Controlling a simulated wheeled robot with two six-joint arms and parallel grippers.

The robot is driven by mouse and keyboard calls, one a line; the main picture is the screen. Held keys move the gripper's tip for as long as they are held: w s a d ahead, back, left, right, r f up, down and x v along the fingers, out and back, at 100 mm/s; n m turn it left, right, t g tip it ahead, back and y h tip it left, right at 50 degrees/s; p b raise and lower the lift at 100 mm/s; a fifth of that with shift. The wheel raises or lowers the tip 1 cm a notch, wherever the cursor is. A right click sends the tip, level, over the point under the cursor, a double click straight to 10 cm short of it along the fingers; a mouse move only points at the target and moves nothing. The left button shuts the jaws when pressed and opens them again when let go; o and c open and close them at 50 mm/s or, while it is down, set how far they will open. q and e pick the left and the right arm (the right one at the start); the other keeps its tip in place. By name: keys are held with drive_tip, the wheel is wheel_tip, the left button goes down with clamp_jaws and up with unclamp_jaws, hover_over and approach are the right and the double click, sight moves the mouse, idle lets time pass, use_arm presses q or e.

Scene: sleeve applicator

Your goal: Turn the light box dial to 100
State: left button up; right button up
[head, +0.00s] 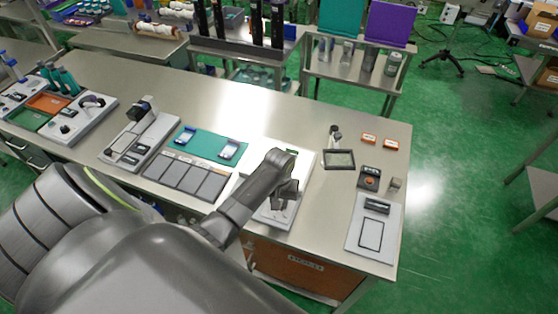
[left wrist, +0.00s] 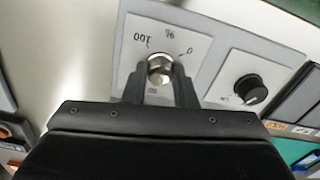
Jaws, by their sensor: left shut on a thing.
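The light box (head: 306,163) is a white panel on the bench, partly hidden under my left arm in the head view. In the left wrist view its dial (left wrist: 160,66) is a small metallic knob on a white plate (left wrist: 195,48) marked 0, 50, 100 and %, seen upside down. My left gripper (left wrist: 159,77) is shut on the dial, with a dark finger on either side. I cannot tell which mark the dial points to. In the head view my left gripper (head: 285,196) is over the front part of the light box. My right gripper is not in view.
A black knob (left wrist: 250,90) is beside the dial plate. Grey panels (head: 188,176) and a teal mat (head: 204,143) lie left of the light box. A black-framed screen (head: 339,159), small orange boxes (head: 368,138) and a white board (head: 374,235) are to the right.

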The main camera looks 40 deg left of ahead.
use_arm(q)
drive_tip(key=m, duration=0.4)
drive_tip(key=shift+m, duration=0.4)
drive_tip(key=m, duration=0.3)
drive_tip(key=shift+m, duration=0.3)
drive_tip(key=m, duration=0.8)
drive_tip(key=shift+d, duration=0.1)
drive_tip(key=m, duration=0.7)
drive_tip(key=shift+s, duration=0.1)
drive_tip(key=m, duration=0.4)
drive_tip(key=shift+m, duration=2.1)
